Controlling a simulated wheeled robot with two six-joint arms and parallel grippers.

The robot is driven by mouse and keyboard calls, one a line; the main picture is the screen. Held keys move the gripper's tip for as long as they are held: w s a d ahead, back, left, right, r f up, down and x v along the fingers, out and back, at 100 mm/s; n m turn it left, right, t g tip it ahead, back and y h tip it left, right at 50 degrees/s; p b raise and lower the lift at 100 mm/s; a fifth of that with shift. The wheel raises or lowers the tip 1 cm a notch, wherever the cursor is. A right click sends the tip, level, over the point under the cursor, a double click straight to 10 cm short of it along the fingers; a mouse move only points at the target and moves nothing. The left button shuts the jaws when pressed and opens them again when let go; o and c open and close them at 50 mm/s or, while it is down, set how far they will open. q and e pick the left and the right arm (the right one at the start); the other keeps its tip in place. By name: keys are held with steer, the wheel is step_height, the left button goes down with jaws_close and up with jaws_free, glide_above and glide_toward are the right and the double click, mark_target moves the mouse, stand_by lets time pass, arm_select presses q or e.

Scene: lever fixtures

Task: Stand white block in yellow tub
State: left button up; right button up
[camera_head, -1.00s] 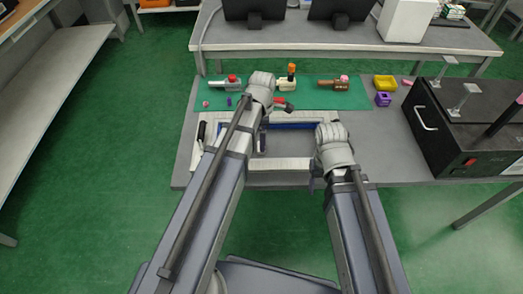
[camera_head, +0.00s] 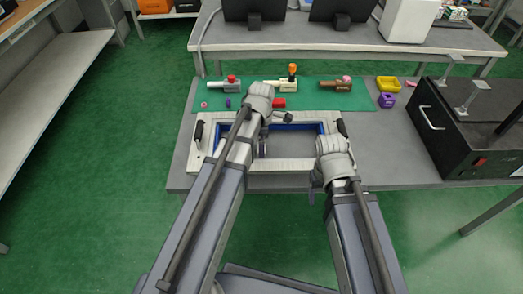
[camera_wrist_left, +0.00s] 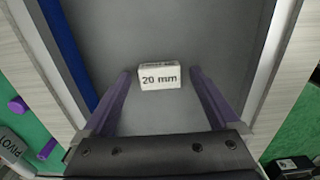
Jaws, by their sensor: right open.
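The white block (camera_wrist_left: 159,77), marked "20 mm", shows in the left wrist view on a grey surface. My left gripper (camera_wrist_left: 161,71) is open, with one purple finger on each side of the block and a gap on both sides. In the head view the block cannot be made out behind my left arm. The yellow tub (camera_head: 388,83) stands at the right, just beyond the green mat. My right gripper (camera_head: 317,178) is open near the front right of the white frame, far from the tub; its fingers are small and dark there.
A white frame (camera_head: 282,165) with blue inner edges and black handles surrounds the work area. A purple tub (camera_head: 386,101) stands in front of the yellow one. Fixtures stand on the green mat (camera_head: 350,100). A black box (camera_head: 455,140) fills the table's right.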

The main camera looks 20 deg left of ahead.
arm_select(q)
jaws_close()
stand_by(0.6)
steer(key=shift+r, duration=0.1)
step_height(320, 180, up, 10)
steer(key=p, duration=1)
